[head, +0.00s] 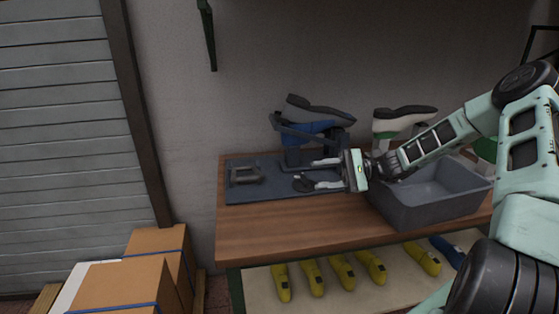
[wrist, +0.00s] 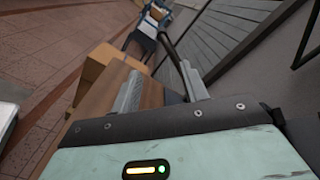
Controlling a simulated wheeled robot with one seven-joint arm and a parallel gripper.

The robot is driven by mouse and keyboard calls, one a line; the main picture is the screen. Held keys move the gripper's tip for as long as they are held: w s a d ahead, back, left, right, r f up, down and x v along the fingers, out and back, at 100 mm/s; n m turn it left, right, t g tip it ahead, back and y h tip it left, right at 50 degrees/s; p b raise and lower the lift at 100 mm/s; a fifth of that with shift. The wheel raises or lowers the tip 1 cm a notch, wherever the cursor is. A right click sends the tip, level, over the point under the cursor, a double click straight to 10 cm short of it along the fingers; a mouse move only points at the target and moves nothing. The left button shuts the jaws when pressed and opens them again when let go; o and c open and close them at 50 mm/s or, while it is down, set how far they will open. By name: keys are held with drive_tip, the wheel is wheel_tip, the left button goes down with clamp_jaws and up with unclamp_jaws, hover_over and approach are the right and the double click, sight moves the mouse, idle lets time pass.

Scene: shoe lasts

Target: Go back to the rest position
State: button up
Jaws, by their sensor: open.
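My gripper (head: 314,174) reaches left over the workbench in the head view, its two pale fingers apart with nothing visible between them. In the wrist view the fingers of my gripper (wrist: 162,82) also stand apart. My arm comes in from the right above the grey bin. A blue shoe last (head: 308,132) with a dark sole on top sits in a dark stand just behind my gripper. A small dark item (head: 303,183) shows at the nearer fingertip; I cannot tell whether they touch.
A dark mat (head: 245,194) with a grey frame (head: 246,173) lies on the wooden workbench (head: 270,236). A grey bin (head: 421,208) stands below my forearm. A white-and-green last (head: 395,122) is behind. Several yellow lasts (head: 342,270) lie on the lower shelf. Cardboard boxes (head: 125,283) stand at left.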

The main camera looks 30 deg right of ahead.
drive_tip(key=s+a+n+g+h, duration=0.3)
drive_tip(key=s+a+n+g, duration=0.15)
drive_tip(key=a, duration=0.55)
drive_tip(key=s+a+n+g+h, duration=0.3)
drive_tip(key=s+a+g+h, duration=0.15)
drive_tip(key=a, duration=0.45)
drive_tip(key=s+a+r+n+t+h, duration=0.1)
drive_tip(key=s+a+n+h, duration=0.3)
drive_tip(key=s, duration=0.5)
drive_tip(key=s+a+r+n+t+h, duration=0.2)
drive_tip(key=s+a+n+h, duration=0.2)
drive_tip(key=s+n, duration=0.4)
drive_tip(key=shift+s+a+r+h, duration=0.15)
drive_tip(key=shift+s+r+h, duration=0.15)
drive_tip(key=shift+s+h, duration=0.3)
